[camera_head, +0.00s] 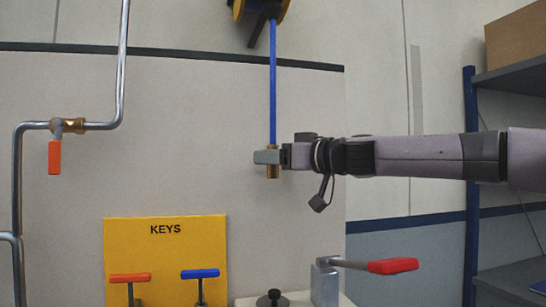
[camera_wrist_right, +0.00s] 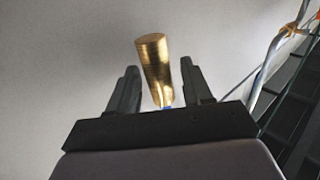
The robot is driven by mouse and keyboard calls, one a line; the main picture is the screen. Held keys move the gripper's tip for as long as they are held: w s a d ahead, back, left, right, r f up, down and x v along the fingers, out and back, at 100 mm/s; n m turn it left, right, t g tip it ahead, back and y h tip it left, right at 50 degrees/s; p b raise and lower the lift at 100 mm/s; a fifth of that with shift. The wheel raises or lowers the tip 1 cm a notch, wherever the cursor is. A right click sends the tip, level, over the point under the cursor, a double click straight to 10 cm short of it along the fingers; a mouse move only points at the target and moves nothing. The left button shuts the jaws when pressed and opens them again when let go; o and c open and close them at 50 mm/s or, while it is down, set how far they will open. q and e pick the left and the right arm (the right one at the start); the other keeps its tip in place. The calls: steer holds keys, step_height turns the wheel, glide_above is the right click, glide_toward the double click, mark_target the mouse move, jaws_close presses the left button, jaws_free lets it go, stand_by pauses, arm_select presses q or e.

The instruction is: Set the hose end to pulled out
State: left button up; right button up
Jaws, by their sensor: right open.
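The hose end is a brass fitting (camera_head: 272,172) at the bottom of a blue hose (camera_head: 273,85), which hangs straight down from a reel (camera_head: 262,10) at the top of the head view. My right gripper (camera_head: 267,157) reaches in from the right at the fitting's height. In the right wrist view the brass fitting (camera_wrist_right: 154,62) stands between the two dark fingers of my right gripper (camera_wrist_right: 160,85), with gaps on both sides. The fingers are open and around the fitting. My left gripper is in neither view.
A yellow KEYS board (camera_head: 165,250) with a red and a blue key handle is below left. A red-handled clamp or valve (camera_head: 325,283) stands below the gripper. Pipes with an orange-handled valve (camera_head: 55,155) are at left. A shelf (camera_head: 510,78) with a box is at right.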

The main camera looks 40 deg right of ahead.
steer(key=shift+w, duration=0.25)
jaws_close()
step_height(320, 180, down, 11)
steer(key=b, duration=0.4)
steer(key=shift+f, duration=0.2)
steer(key=shift+a+f, duration=0.1)
steer(key=shift+f, duration=0.55)
jaws_free()
steer(key=shift+r, duration=0.15)
